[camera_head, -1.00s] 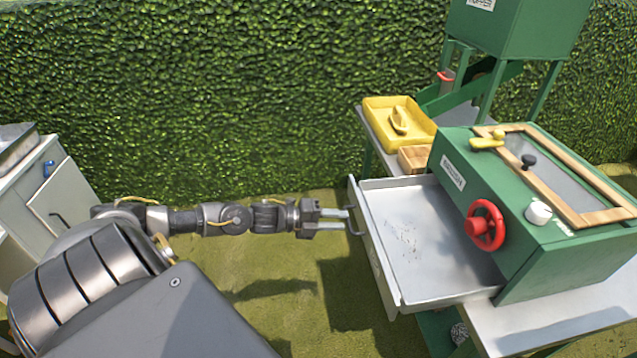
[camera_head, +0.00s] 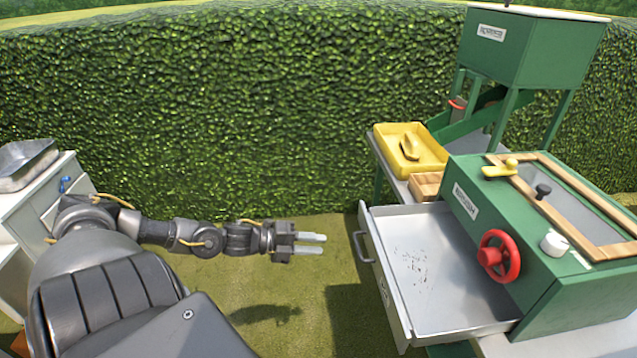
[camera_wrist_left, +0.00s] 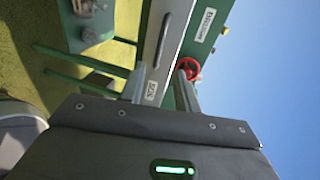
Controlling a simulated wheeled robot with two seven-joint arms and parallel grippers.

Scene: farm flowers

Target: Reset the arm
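My left arm reaches in from the left in the head view, stretched out over the grass. Its gripper (camera_head: 322,244) is open and empty, with a gap between its two pale fingers, which also show in the left wrist view (camera_wrist_left: 160,88). The gripper is left of the pulled-out metal drawer (camera_head: 388,290) of the green machine (camera_head: 540,262), apart from the drawer's handle (camera_head: 362,247). The drawer holds only small dark specks that I can see. My right gripper is in neither view.
The machine has a red handwheel (camera_head: 499,256) and a white knob (camera_head: 554,243). A yellow tray (camera_head: 432,163) and a wooden block (camera_head: 426,186) stand behind the drawer. A grey cabinet (camera_head: 50,195) is at the left. A hedge (camera_head: 220,120) closes off the back.

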